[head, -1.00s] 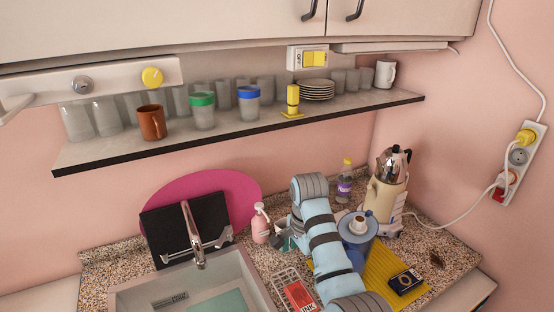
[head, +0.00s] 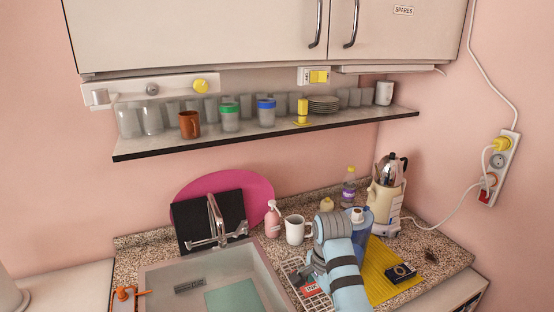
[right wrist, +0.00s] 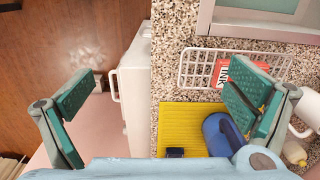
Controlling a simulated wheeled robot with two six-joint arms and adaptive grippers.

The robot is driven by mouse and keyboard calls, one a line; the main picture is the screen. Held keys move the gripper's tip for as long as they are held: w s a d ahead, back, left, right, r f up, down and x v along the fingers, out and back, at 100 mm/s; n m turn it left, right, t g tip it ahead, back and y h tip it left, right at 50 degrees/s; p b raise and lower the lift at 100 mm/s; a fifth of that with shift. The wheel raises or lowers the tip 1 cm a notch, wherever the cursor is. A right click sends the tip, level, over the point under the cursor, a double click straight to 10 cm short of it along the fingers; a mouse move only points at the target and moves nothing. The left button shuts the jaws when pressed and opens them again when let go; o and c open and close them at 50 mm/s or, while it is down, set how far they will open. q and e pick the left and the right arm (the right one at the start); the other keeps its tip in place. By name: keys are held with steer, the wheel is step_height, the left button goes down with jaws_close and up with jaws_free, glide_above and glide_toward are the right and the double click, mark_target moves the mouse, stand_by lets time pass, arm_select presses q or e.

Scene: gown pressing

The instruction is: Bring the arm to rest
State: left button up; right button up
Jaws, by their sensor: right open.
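My right arm (head: 343,262) comes up from the bottom of the head view, over the counter right of the sink. Its blue-grey links bend at a rounded joint and hide part of the wire rack and the yellow mat. In the right wrist view my right gripper (right wrist: 165,97) is open, with its two green pads wide apart and nothing between them. Below the gap lie the counter edge and a white front with a handle. My left gripper is out of view.
Close to the arm are a white mug (head: 295,229), a wire rack (head: 292,267) with a red box (right wrist: 231,76), a yellow mat (head: 381,282), a blue jug (right wrist: 219,133) and a cream coffee machine (head: 384,205). The sink (head: 165,280) is left. A shelf (head: 260,133) hangs above.

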steer(key=s+d+f+n+t, duration=0.1)
steer(key=s+d+f+n, duration=0.2)
steer(key=s+d+f, duration=0.3)
steer(key=s+d+f+n+t, duration=0.1)
steer(key=s+d+f+n, duration=0.15)
steer(key=s+f, duration=0.45)
steer(key=s+d+r+n+t+h, duration=0.1)
steer(key=s+d+n, duration=0.25)
steer(key=s, duration=0.45)
steer(key=s+d+r+n+t, duration=0.1)
steer(key=s+d+n, duration=0.1)
steer(key=s+n, duration=0.5)
steer(key=s+d+f+m+g+b, duration=0.15)
steer(key=s+f, duration=0.25)
steer(key=f, duration=1.2)
steer(key=s+d+f+m+g+b, duration=0.1)
steer(key=s+f+b, duration=0.2)
steer(key=f, duration=1.3)
steer(key=s+f+b, duration=0.1)
steer(key=s+f, duration=0.5)
steer(key=s, duration=0.3)
steer(key=shift+s+d+f, duration=0.15)
steer(key=shift+s+f, duration=0.15)
steer(key=shift+g, duration=0.25)
